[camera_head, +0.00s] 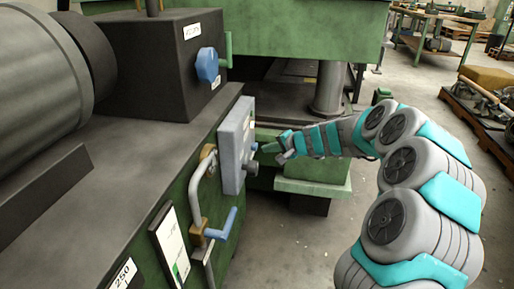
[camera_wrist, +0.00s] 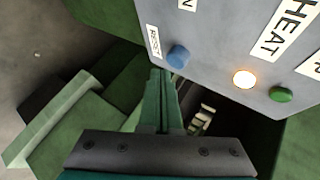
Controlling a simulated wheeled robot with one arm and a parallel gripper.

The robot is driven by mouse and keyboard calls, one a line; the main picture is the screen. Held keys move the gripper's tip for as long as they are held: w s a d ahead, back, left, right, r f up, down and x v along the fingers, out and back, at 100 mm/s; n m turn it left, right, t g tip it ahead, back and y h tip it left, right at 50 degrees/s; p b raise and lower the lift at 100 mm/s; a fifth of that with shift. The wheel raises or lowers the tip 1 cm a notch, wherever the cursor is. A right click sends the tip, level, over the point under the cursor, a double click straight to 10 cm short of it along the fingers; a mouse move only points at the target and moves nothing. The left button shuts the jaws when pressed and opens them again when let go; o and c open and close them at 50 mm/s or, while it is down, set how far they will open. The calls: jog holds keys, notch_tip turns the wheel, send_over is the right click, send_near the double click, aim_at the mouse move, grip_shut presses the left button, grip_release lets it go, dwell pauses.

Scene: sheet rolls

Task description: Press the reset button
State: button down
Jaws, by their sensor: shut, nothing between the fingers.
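The grey control panel (camera_head: 232,148) is fixed to the side of the green machine in the head view. In the wrist view, the panel (camera_wrist: 215,40) fills the upper right. A blue button (camera_wrist: 178,56) sits beside a white label reading RESET (camera_wrist: 154,41) near the panel's lower left corner. My gripper (camera_head: 268,148) is shut and empty, pointing left at the panel's face. In the wrist view, the tips of my gripper (camera_wrist: 163,76) appear just below and left of the blue button. I cannot tell whether they touch it.
A lit lamp (camera_wrist: 244,79) and a green button (camera_wrist: 281,95) sit right of the blue one, near a HEAT label (camera_wrist: 280,27). Below the panel are a metal handle (camera_head: 196,190) and a blue lever (camera_head: 228,224). Open floor (camera_head: 300,240) lies right of the machine.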

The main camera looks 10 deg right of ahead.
jog(key=shift+a, duration=0.15)
jog(key=shift+w+a, duration=0.1)
jog(key=shift+a, duration=0.2)
jog(key=shift+w+a, duration=0.15)
jog(key=shift+a, duration=0.35)
dwell(0.8)
jog(key=shift+d, duration=0.15)
jog(key=shift+s+d+b, duration=0.3)
jog(key=shift+d+b, duration=0.05)
jog(key=shift+d, duration=0.35)
jog(key=d, duration=0.1)
jog(key=s+d, duration=0.1)
jog(key=d, duration=0.2)
jog(key=shift+s+d, duration=0.25)
jog(key=shift+d, duration=0.15)
dwell(0.4)
